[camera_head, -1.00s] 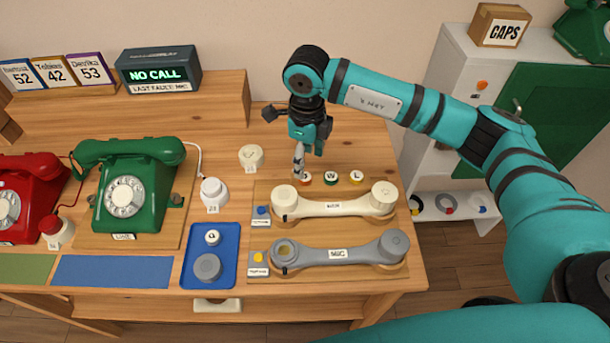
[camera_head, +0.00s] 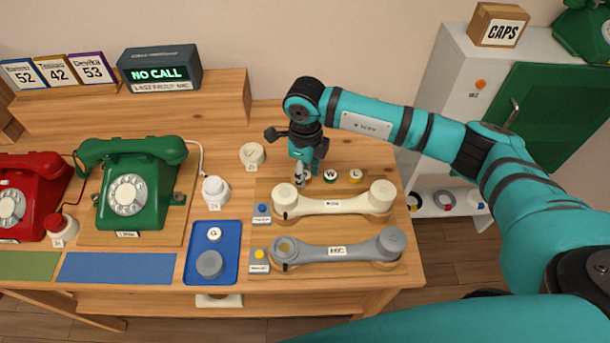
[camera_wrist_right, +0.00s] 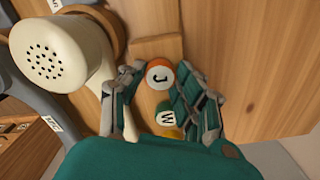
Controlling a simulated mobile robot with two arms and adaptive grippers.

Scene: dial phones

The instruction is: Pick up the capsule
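My right gripper (camera_head: 301,183) points down behind the cream handset, at the left end of a row of small round capsules. In the right wrist view its two fingers (camera_wrist_right: 158,88) are open, one on each side of the orange-and-white capsule marked J (camera_wrist_right: 159,74). I cannot tell whether they touch it. The green capsule marked W (camera_wrist_right: 168,117) lies just beside J, partly hidden by the gripper; it also shows in the head view (camera_head: 331,176). A yellow capsule (camera_head: 355,176) lies to its right. In the head view the gripper mostly hides J. My left gripper is not in view.
The cream handset (camera_head: 335,206) lies close in front of the capsules, and a grey handset (camera_head: 338,253) with one open end lies nearer. A blue tray (camera_head: 229,268) holds a white piece and a grey cap. A green phone (camera_head: 140,175) stands left. The table right of the capsules is clear.

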